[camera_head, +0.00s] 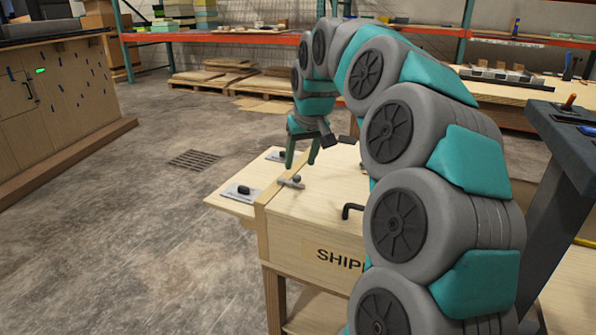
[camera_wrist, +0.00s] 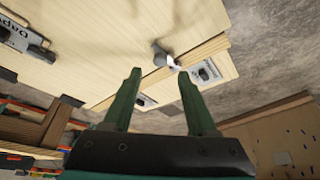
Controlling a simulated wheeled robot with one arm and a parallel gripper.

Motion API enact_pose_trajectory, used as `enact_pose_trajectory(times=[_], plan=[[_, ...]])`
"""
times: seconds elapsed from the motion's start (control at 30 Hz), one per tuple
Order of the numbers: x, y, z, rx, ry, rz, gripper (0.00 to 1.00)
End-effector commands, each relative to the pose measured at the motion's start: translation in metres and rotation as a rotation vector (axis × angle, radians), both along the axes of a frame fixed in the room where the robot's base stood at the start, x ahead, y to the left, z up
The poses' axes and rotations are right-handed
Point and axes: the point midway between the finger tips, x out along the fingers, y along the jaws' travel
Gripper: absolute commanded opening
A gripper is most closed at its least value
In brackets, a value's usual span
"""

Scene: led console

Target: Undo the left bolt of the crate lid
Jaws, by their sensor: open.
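The pale wooden crate (camera_head: 310,222) carries printed letters, partly hidden by my arm. A small grey metal bolt (camera_head: 291,182) lies near the lid's left edge. The bolt also shows in the wrist view (camera_wrist: 163,55), just beyond the fingertips. My gripper (camera_head: 302,164) has two green fingers, spread apart and pointing down over the lid just behind the bolt. In the wrist view my gripper (camera_wrist: 158,74) has nothing between its fingers. I cannot tell the exact gap between fingertips and bolt. The lid's right part is hidden by my arm in the head view.
A side board left of the lid bears two grey plates with black knobs, one near (camera_head: 240,193) and one far (camera_head: 283,156). A lettered plate (camera_wrist: 20,36) shows at the wrist view's upper left. Floor left is open.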

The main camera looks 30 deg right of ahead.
Motion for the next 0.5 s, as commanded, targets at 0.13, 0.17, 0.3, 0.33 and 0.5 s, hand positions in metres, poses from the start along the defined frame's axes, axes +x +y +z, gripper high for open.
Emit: enact_pose_trajectory(times=[0.13, 0.17, 0.3, 0.33, 0.5], plan=[[0.008, -0.001, -0.023, 0.0, 0.004, 0.002, 0.58], [0.01, -0.001, -0.027, 0.0, 0.004, 0.002, 0.58], [0.017, -0.002, -0.041, -0.002, -0.001, 0.001, 0.58], [0.018, -0.002, -0.043, -0.002, -0.001, 0.001, 0.58], [0.019, -0.002, -0.047, -0.001, -0.001, 0.001, 0.58]])
